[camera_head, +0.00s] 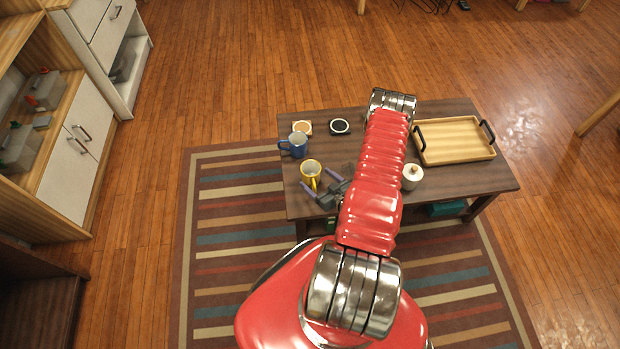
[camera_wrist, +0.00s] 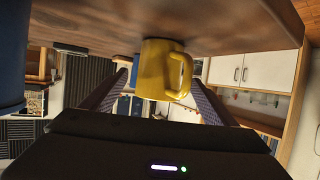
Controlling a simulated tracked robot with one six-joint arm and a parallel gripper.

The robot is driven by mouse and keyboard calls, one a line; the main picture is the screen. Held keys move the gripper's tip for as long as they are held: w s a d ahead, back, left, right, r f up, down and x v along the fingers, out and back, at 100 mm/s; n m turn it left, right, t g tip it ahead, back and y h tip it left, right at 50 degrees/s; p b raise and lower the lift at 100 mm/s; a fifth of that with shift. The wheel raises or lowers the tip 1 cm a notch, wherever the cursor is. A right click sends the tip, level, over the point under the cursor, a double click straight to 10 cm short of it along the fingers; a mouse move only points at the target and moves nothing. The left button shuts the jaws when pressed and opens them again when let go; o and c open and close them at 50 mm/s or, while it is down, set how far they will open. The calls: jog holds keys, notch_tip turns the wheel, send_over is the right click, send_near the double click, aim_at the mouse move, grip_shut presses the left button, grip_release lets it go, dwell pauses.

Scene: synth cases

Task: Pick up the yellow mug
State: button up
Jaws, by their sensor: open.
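The yellow mug (camera_head: 305,166) stands upright on the dark wooden table (camera_head: 390,205), near its front left part. My gripper (camera_head: 318,181) is open just in front of the mug, with its two fingers apart and pointing toward it. In the wrist view, where the table top appears overhead, the yellow mug (camera_wrist: 158,72) is centred between the open fingers of my gripper (camera_wrist: 160,82), its handle to the right. Nothing is held. I cannot tell whether the fingertips reach beside the mug's wall.
A blue mug (camera_head: 299,147) stands just behind the yellow one. A white lidded jar (camera_head: 411,179) stands right of my arm, and a wooden tray (camera_head: 455,140) with dark handles lies at the right. A striped rug (camera_head: 235,240) is underneath.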

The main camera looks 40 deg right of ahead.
aim_at(316, 178)
jog(key=shift+x, duration=2.3)
jog(key=shift+c, duration=0.5)
jog(key=c, duration=1.2)
